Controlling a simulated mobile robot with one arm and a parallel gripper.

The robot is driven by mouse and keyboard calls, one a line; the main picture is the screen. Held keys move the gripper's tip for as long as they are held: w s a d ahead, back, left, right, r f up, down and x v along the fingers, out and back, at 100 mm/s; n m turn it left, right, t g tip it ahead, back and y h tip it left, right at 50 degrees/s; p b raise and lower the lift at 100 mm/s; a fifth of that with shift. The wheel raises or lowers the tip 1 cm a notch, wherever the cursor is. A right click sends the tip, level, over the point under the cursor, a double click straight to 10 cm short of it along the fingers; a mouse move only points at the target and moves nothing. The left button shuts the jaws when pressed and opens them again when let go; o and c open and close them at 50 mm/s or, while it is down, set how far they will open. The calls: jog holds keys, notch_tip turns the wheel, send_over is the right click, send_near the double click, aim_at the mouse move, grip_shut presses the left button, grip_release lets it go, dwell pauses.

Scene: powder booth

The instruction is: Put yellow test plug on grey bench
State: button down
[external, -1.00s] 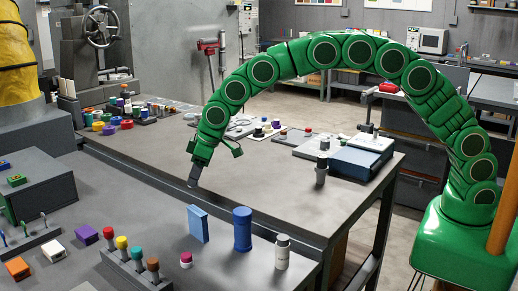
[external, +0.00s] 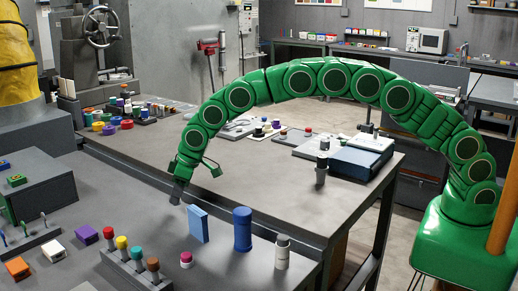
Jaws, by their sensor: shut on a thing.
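A plug with a yellow top (external: 121,243) stands upright in a grey rack at the lower left, in a row with red, teal and brown ones. The rack stands on the grey bench (external: 215,270) in the foreground. A second grey-topped bench (external: 255,185) lies behind it. My gripper (external: 176,197) points down near the front bench's far edge, right of the rack and left of a blue upright panel. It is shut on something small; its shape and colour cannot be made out.
The blue panel (external: 198,225), a blue cylinder (external: 242,230), a white bottle (external: 282,252) and a small pink-topped jar (external: 186,260) stand on the front bench. A purple block (external: 86,235) lies left of the rack. The bench between rack and panel is fairly clear.

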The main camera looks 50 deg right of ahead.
jog(key=shift+w+a+f, duration=0.15)
jog(key=shift+w+f, duration=0.05)
jog(key=shift+f, duration=1.3)
jog(key=shift+f, duration=0.25)
jog(key=c, duration=0.8)
grip_release()
jog(key=shift+c, duration=0.2)
jog(key=v, duration=0.7)
jog(key=shift+r, duration=0.45)
